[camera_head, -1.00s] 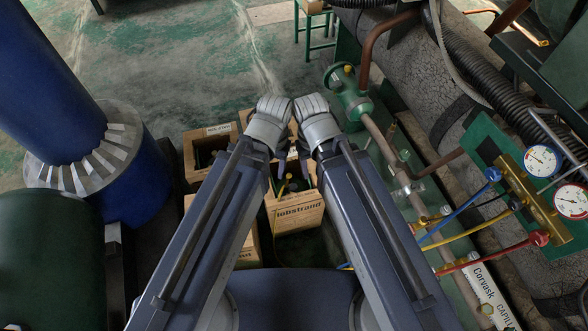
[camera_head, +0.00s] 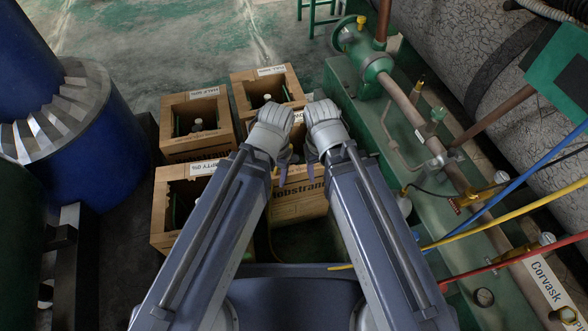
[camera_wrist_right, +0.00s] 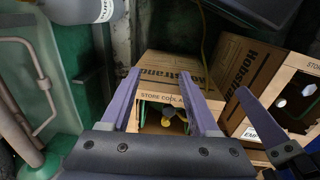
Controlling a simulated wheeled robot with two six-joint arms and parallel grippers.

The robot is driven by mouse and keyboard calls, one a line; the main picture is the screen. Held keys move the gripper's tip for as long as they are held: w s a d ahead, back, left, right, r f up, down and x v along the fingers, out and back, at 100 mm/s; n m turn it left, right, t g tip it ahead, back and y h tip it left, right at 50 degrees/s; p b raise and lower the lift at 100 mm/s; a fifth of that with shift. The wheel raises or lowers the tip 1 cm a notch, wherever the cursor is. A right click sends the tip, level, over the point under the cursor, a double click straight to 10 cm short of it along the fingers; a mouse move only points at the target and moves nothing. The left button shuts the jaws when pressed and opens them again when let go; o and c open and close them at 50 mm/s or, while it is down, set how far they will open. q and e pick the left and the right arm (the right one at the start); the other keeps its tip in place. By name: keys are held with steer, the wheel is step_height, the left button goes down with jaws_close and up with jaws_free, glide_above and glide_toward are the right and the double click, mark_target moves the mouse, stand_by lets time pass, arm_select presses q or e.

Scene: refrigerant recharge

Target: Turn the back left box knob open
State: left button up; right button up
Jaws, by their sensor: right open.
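The back left box (camera_head: 192,124) is an open-topped cardboard-brown box in the head view. A small pale knob or cap (camera_head: 197,125) shows inside it on a dark item. My right gripper (camera_head: 311,168) hangs over the front right box, to the right of and nearer than the back left box. It is open; its two purple fingers (camera_wrist_right: 162,103) stand apart with nothing between them in the wrist view. My left gripper (camera_head: 284,176) is close beside it, its jaw opening unclear from above. One purple finger, apparently the left gripper's, shows at the right of the wrist view.
The back right box (camera_head: 268,88), front left box (camera_head: 162,205) and front right box (camera_head: 298,207) stand close by. The wrist view shows a box with a yellow knob (camera_wrist_right: 166,121) inside. A blue cylinder (camera_head: 95,150) stands left. Green pipework (camera_head: 372,65) and hoses lie right.

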mark_target(294, 158)
step_height(294, 158, down, 6)
steer(key=w+d+m+b, duration=0.2)
steer(key=d+b, duration=0.1)
steer(key=b, duration=0.1)
steer(key=w+m, duration=0.3)
steer(key=w+a+m, duration=0.1)
steer(key=w+m, duration=0.2)
steer(key=w+a+m+y, duration=0.1)
steer(key=w+m, duration=0.2)
steer(key=m, duration=0.1)
steer(key=shift+w+f+t+b, duration=0.25)
steer(key=shift+w+t+b, duration=0.05)
steer(key=shift+b, duration=0.1)
steer(key=w+a+m, duration=0.1)
steer(key=a+m, duration=0.1)
steer(key=w+a+m, duration=0.1)
steer(key=a+m, duration=0.2)
steer(key=w+a+m, duration=0.1)
steer(key=a+m, duration=0.1)
steer(key=a, duration=0.1)
steer(key=shift+w+m, duration=0.4)
steer(key=shift+a+m, duration=0.35)
steer(key=shift+m, duration=0.05)
step_height(294, 158, down, 8)
steer(key=b, duration=0.8)
arm_select(q)
step_height(294, 158, down, 14)
arm_select(e)
steer(key=shift+r, duration=0.1)
steer(key=shift+c, duration=0.3)
